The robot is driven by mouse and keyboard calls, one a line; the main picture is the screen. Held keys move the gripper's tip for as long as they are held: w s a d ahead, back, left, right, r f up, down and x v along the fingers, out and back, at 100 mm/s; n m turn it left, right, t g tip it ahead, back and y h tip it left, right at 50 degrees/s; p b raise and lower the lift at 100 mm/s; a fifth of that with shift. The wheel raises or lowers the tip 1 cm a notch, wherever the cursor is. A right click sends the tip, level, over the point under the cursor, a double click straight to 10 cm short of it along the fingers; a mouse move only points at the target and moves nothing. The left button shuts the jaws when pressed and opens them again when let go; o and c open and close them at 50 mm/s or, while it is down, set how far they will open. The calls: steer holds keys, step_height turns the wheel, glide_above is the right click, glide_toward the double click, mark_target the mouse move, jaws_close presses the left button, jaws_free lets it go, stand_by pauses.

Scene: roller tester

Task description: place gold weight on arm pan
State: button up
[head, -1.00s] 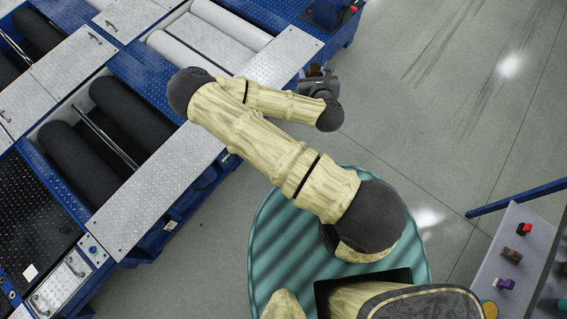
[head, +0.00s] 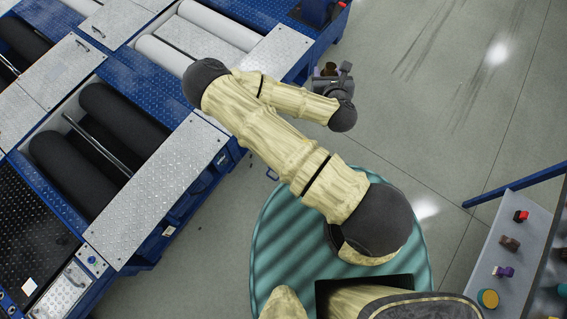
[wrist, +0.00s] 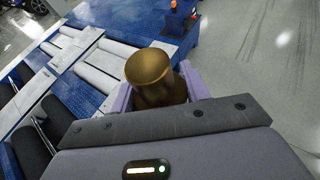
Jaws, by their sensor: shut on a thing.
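The gold weight (wrist: 150,72), a brownish-gold cylinder with a wider round top, stands up between the pale lavender fingers of my gripper (wrist: 157,92) in the wrist view. The gripper is shut on it. In the head view my gripper (head: 328,80) is past the end of my folded arm, over the floor close to the blue machine's right side; the weight there is small and mostly hidden. I cannot make out an arm pan in either view.
The blue roller tester (head: 185,160) with metal plates and dark and pale rollers fills the left. A grey shelf (head: 497,247) with several small coloured objects stands at the lower right, by a blue bar (head: 515,185). Open grey floor (head: 425,120) lies between.

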stand_by(0.3)
steer(key=w+a+f+n+y+b, duration=0.1)
steer(key=a+f+b, duration=0.4)
steer(key=f+b, duration=1.6)
steer(key=w+a+f+n+y+b, duration=0.1)
steer(key=a+f+b, duration=0.4)
steer(key=f+b, duration=1.6)
steer(key=w+a+f+n+y+b, duration=0.1)
steer(key=a+f+b, duration=0.4)
steer(key=f+b, duration=1.6)
step_height(320, 180, down, 6)
steer(key=shift+w+a+r+n+g+y+b, duration=0.25)
steer(key=shift+a+n+g+y+b, duration=0.2)
steer(key=shift+y, duration=0.35)
steer(key=shift+d, duration=0.15)
steer(key=shift+f, duration=0.1)
step_height(320, 180, down, 6)
steer(key=b, duration=0.3)
steer(key=shift+b, duration=0.4)
steer(key=shift+f+b, duration=1.25)
steer(key=shift+f, duration=0.65)
steer(key=shift+f, duration=0.2)
